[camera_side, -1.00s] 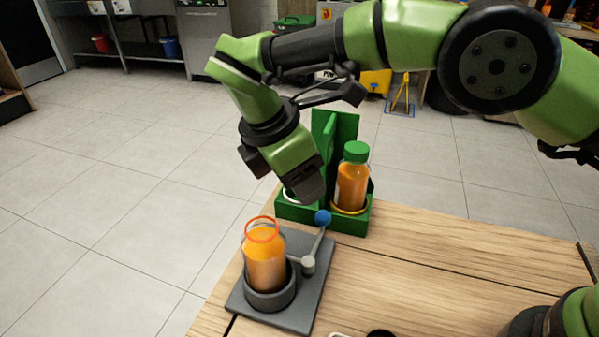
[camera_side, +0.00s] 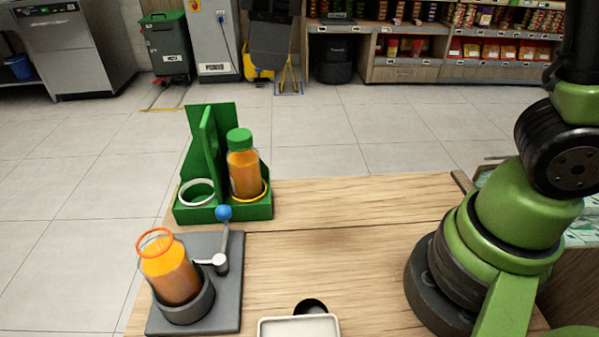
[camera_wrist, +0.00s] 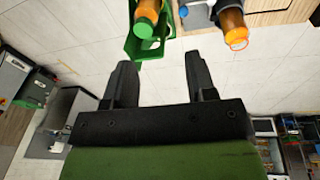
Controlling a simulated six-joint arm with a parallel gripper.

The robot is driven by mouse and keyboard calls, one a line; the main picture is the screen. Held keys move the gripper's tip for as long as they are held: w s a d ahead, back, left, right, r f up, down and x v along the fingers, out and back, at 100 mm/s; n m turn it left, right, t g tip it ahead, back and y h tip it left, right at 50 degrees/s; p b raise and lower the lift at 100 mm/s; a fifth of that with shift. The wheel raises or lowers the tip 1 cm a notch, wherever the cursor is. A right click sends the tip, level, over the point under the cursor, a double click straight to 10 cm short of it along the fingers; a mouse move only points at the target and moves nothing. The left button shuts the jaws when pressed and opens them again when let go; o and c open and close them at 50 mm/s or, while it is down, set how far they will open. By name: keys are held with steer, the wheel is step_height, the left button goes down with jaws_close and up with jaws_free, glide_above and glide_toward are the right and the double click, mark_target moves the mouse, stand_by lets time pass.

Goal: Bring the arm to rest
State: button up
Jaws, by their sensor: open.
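My gripper (camera_wrist: 160,78) shows in the wrist view, its two dark fingers apart with nothing between them. It is out of the side view, where only part of my arm stands at the right. A capped bottle of orange juice (camera_side: 244,170) stands in the right ring of the green rack (camera_side: 225,212); the left white ring (camera_side: 197,192) is empty. An open jar of orange juice (camera_side: 170,272) with an orange rim sits in the round grey holder (camera_side: 186,308). In the wrist view the capped bottle (camera_wrist: 147,14) and the open jar (camera_wrist: 233,24) lie beyond my fingertips.
A grey base plate (camera_side: 226,290) carries the holder and a lever with a blue knob (camera_side: 224,213). A white tray (camera_side: 298,327) is at the front edge of view. The wooden table (camera_side: 345,235) is bare in the middle. Shelves (camera_side: 430,50) stand far behind.

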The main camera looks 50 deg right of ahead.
steer(key=s+d+m+t+y, duration=0.1)
steer(key=s+d+m+t, duration=0.1)
steer(key=s+m, duration=0.4)
steer(key=s+d+m+t+y, duration=0.1)
steer(key=s+d+m+t, duration=0.2)
steer(key=s+m, duration=0.3)
steer(key=s+d, duration=0.1)
steer(key=s, duration=0.1)
steer(key=shift+s+d+r, duration=0.15)
steer(key=shift+s+d, duration=0.15)
steer(key=shift+d, duration=0.1)
